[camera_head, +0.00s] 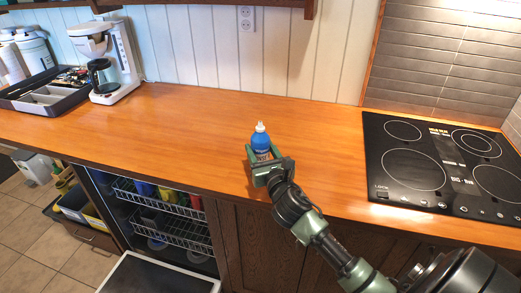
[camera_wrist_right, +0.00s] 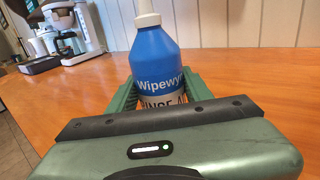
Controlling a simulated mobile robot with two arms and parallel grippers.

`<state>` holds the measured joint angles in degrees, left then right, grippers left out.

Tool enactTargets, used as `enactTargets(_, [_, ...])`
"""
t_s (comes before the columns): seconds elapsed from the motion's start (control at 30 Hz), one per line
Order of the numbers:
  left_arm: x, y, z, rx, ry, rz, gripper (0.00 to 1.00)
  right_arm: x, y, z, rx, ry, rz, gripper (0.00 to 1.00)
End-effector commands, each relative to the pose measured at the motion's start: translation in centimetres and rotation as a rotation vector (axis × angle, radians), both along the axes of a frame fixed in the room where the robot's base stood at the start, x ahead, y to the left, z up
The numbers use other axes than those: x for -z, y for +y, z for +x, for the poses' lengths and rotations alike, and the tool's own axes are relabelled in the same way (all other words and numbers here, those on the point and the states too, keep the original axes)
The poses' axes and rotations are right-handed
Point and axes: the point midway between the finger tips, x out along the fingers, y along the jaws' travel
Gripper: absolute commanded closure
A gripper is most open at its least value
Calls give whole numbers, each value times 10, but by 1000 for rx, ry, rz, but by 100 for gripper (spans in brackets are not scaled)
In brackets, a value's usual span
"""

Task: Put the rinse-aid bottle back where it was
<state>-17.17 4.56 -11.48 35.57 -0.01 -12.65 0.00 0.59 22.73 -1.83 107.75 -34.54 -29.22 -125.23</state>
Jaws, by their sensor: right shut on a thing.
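The rinse-aid bottle (camera_head: 260,141) is blue with a white cap and nozzle. It is upright at the counter (camera_head: 200,125), left of the cooktop. I cannot tell whether its base touches the wood. My right gripper (camera_head: 262,152) is shut on the bottle, with its green fingers on either side of the lower body. In the right wrist view the bottle (camera_wrist_right: 157,58) stands between the fingers, and its lower label is partly hidden by the gripper body. My left gripper is not in view.
A cooktop (camera_head: 450,165) lies at the right. A coffee maker (camera_head: 121,60) and a dark utensil tray (camera_head: 50,108) stand at the far left. An open dishwasher with wire racks (camera_head: 165,198) is below the counter. The counter around the bottle is clear.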

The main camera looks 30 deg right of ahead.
Motion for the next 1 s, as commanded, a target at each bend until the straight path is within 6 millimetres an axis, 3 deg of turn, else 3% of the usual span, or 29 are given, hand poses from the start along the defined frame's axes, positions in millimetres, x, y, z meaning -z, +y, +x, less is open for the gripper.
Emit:
enactTargets(0.1, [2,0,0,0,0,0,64,3,0,0,-1,-1,-1,100])
enactTargets(0.13, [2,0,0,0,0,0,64,3,0,0,0,0,0,45])
enactTargets(0.2, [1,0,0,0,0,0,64,3,0,0,0,0,0,29])
enactTargets(0.6, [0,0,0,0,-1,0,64,0,1,-3,-1,1,0,29])
enactTargets(0.77, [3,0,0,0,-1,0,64,2,8,-28,-2,2,-1,29])
enactTargets(1.0, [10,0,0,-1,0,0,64,2,23,-78,-2,2,0,29])
